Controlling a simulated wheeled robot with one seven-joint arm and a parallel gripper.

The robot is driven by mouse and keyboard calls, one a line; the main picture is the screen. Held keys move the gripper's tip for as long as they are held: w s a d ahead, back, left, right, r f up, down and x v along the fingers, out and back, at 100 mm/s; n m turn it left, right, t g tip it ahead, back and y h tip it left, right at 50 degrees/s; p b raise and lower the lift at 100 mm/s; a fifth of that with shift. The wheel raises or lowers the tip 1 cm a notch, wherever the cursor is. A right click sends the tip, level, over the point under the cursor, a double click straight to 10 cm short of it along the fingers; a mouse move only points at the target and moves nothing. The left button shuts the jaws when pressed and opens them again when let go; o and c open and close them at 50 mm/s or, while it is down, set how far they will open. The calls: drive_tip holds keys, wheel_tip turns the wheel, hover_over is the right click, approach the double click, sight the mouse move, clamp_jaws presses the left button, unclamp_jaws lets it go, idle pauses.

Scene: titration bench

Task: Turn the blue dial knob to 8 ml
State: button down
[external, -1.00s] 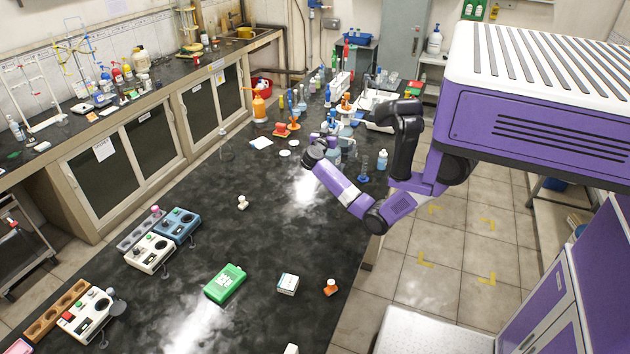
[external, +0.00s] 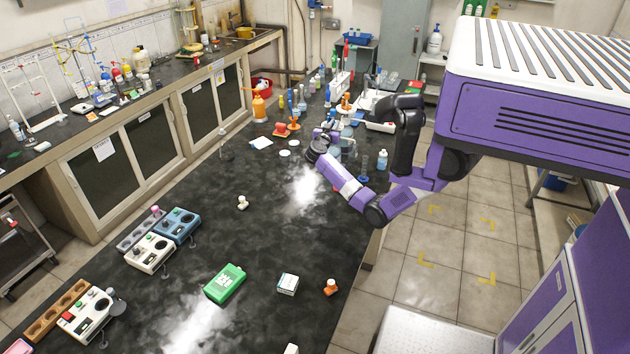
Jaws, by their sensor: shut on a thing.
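My gripper (external: 331,135) is at the far end of the black bench, beyond my dark wrist, among the titration glassware. Its fingers are small and partly hidden by the wrist. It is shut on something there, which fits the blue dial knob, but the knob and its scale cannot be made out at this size. Pale blue glassware (external: 346,132) stands just right of my gripper. The dial reading cannot be seen.
A blue cylinder (external: 364,167) and a blue-white bottle (external: 382,160) stand close to my forearm on the right. The middle of the black bench (external: 265,235) is mostly clear.

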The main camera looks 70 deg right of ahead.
drive_tip(key=shift+s+t, duration=0.15)
drive_tip(key=shift+t, duration=0.15)
drive_tip(key=n+t, duration=0.2)
drive_tip(key=shift+s+d+t+y, duration=0.15)
drive_tip(key=shift+s+t+y, duration=0.15)
drive_tip(key=shift+t, duration=0.1)
drive_tip(key=shift+s+d+r+n+t+y+p, duration=0.1)
drive_tip(key=shift+n+t+y+p, duration=0.1)
drive_tip(key=shift+n+t, duration=0.3)
drive_tip(key=shift+s+d+r+n+t+y+p, duration=0.1)
drive_tip(key=shift+n+t+y, duration=0.15)
drive_tip(key=shift+t, duration=0.45)
drive_tip(key=n+t+p, duration=0.1)
drive_tip(key=n+t+y+p, duration=0.1)
drive_tip(key=t+p, duration=0.1)
drive_tip(key=shift+d+n+y, duration=0.25)
drive_tip(key=shift+s+d+n+t+p, duration=0.1)
drive_tip(key=shift+n+t+p, duration=0.25)
drive_tip(key=shift+p, duration=0.35)
drive_tip(key=shift+d+f+n+t+y+p, duration=0.15)
drive_tip(key=shift+n+t+y+p, duration=0.3)
drive_tip(key=shift+t+y+p, duration=0.3)
drive_tip(key=c, duration=1.5)
unclamp_jaws()
drive_tip(key=shift+o, duration=0.2)
